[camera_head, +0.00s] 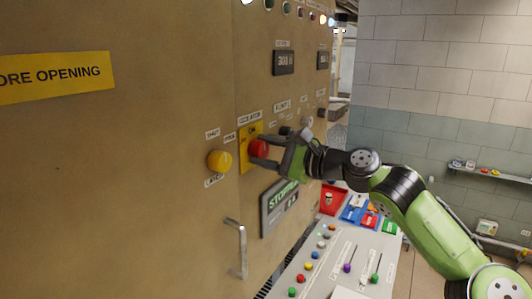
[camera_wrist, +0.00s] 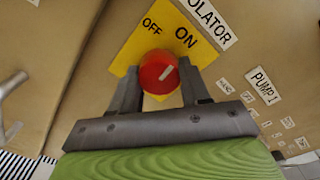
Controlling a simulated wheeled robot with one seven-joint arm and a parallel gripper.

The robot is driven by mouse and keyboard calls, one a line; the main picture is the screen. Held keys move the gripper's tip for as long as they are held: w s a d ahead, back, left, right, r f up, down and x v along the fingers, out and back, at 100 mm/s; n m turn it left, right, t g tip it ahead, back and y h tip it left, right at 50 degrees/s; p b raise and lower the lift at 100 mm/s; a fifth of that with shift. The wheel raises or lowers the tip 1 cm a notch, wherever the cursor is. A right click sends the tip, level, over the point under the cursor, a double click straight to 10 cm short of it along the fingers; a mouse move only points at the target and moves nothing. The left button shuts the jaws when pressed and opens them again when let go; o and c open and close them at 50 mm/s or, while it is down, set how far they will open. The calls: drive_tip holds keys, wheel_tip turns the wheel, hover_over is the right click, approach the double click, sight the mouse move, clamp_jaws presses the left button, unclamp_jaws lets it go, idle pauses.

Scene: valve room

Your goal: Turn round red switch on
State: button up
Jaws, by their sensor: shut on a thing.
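The round red switch (camera_head: 259,149) is on a yellow plate (camera_head: 243,139) on the tan cabinet front. In the wrist view the red switch (camera_wrist: 158,72) lies below the black words OFF and ON on its yellow plate (camera_wrist: 140,48). A short white mark on its face slants to the upper right, roughly toward ON. My gripper (camera_head: 272,154) reaches it from the right. In the wrist view the two dark fingers of my gripper (camera_wrist: 158,88) stand on either side of the switch and are shut on it.
A yellow knob (camera_head: 219,160) is left of the switch. A green-lit display (camera_head: 284,203) reading STOPPED is below it. A metal handle (camera_head: 238,248) sticks out lower left. A sloped console (camera_head: 335,262) with buttons and levers is below my arm. A tiled wall (camera_head: 440,90) stands behind.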

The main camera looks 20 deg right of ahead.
drive_tip(key=shift+m, duration=0.6)
drive_tip(key=o, duration=1.1)
drive_tip(key=shift+c, duration=0.2)
drive_tip(key=b+v, duration=0.2)
drive_tip(key=v, duration=1.3)
drive_tip(key=shift+s+d, duration=0.25)
drive_tip(key=shift+s, duration=0.05)
